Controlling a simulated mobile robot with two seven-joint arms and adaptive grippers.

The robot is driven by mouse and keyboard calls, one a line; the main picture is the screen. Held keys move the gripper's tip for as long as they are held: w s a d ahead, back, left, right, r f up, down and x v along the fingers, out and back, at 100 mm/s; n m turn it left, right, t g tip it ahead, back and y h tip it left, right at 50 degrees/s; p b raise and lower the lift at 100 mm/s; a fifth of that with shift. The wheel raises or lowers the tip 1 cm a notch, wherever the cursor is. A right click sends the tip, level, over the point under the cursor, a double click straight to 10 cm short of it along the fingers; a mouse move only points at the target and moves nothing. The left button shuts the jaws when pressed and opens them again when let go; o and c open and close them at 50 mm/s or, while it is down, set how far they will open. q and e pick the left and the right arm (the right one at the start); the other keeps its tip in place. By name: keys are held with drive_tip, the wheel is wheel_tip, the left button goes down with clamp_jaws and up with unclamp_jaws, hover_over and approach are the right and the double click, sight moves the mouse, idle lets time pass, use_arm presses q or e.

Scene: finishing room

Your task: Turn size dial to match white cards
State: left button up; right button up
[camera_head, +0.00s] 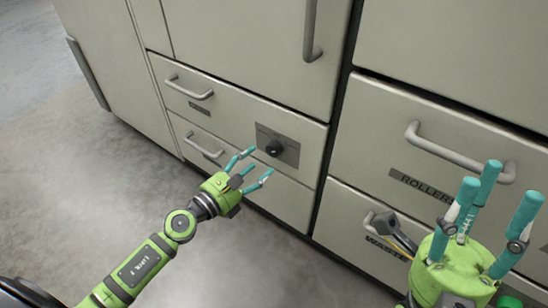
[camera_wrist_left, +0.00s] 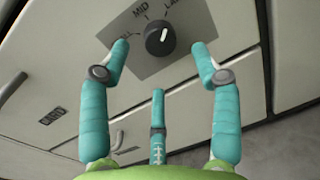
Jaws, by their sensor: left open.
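The size dial is a round black knob (camera_head: 274,147) on a grey plate (camera_head: 291,155) on a drawer front. In the left wrist view the knob (camera_wrist_left: 160,38) has a white pointer mark, pointing up and slightly right. The label MID is to its upper left, one starting with L is above right, and another is partly hidden at left. My left gripper (camera_head: 258,164) is open and empty in front of the plate; its fingers (camera_wrist_left: 160,62) are spread below and beside the knob, apparently not touching it. My right gripper (camera_head: 500,185) is open and empty at right. No white cards show.
Drawers with bar handles (camera_head: 190,87) surround the dial, one handle (camera_head: 204,145) left of my left gripper. A drawer labelled ROLLERS (camera_head: 420,186) and one labelled WASTE (camera_head: 385,248) are at right. Bare concrete floor (camera_head: 80,165) lies at left.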

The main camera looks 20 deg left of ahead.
sight(271, 152)
use_arm(q)
drive_tip(key=shift+x, duration=2.75)
drive_tip(key=c, duration=1.1)
